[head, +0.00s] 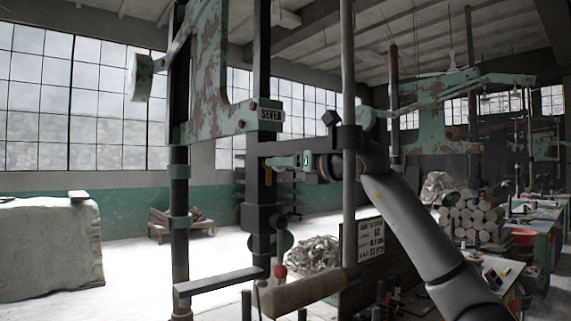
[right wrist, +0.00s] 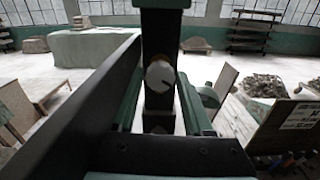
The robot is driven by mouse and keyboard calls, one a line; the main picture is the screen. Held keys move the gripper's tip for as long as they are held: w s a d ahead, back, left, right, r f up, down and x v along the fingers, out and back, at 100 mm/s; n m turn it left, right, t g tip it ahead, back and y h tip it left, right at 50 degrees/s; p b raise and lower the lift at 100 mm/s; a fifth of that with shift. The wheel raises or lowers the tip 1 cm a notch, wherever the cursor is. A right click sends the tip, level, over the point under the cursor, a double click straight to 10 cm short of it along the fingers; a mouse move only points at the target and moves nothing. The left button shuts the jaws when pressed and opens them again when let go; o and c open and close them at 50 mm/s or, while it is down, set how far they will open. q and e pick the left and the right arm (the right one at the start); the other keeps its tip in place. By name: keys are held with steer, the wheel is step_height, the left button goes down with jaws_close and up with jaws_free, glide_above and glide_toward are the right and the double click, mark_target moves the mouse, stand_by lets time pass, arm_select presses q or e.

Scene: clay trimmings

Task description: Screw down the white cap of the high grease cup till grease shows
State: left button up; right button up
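The white cap (right wrist: 160,76) shows in the right wrist view as a pale round face with a dark line on it, against a dark upright post (right wrist: 160,30). My right gripper (right wrist: 161,98) points at it, with one green finger on each side. The fingers look apart, with narrow gaps beside the cap; contact is not clear. In the head view my right gripper (head: 300,161) is at the dark post of the tall green machine (head: 205,95), just below the sign. I cannot make out the cap there. No grease can be made out. My left gripper is not in view.
A thin vertical rod (head: 348,85) stands close by my right forearm. A long dark panel (right wrist: 75,115) runs along the left of the right wrist view. A wooden roller (head: 300,294) and a flat bar (head: 218,281) are lower down. A big clay block (head: 45,250) stands left.

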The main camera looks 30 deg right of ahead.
jaws_close()
steer(key=shift+m, duration=0.4)
steer(key=shift+m+b, duration=1.85)
steer(key=shift+m, duration=7.15)
